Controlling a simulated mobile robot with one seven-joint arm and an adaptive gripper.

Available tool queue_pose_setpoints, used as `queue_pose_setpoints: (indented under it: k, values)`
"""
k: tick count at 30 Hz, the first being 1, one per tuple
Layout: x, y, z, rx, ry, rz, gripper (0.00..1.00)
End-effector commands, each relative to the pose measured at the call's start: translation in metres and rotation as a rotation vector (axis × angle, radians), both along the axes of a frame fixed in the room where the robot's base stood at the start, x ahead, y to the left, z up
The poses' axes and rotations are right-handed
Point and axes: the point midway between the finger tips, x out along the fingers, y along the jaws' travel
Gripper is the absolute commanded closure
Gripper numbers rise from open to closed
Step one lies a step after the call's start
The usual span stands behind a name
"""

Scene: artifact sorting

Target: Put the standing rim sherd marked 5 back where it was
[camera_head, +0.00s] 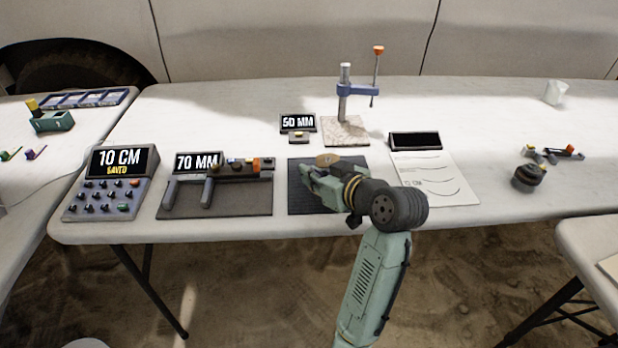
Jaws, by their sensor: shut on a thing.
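My gripper (309,177) is low over the dark grey mat (300,207) at the middle of the table's front. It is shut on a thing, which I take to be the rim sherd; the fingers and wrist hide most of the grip. A tan, rounded piece (328,159) shows just behind the fingers. It may be the sherd, but I cannot read a 5 on it. I cannot tell whether it touches the mat.
A caliper-like device (225,170) reading 70 MM and a keypad (108,195) reading 10 CM SAVED stand left. Behind are a 50 MM display (297,123) and a clamp stand (345,100). A curve chart (440,180) lies right; a dark round tool (528,178) sits farther right.

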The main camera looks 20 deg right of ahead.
Motion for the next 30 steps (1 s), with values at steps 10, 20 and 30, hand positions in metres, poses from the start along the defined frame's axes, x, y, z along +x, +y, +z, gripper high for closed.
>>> queue_pose_setpoints:
  k: [10,20,30]
  values:
    - [0.018,0.003,-0.022,0.004,0.004,-0.002,1.0]
    - [0.019,0.003,-0.037,0.0,-0.001,-0.001,1.0]
    - [0.018,0.003,-0.04,0.0,0.0,0.0,0.84]
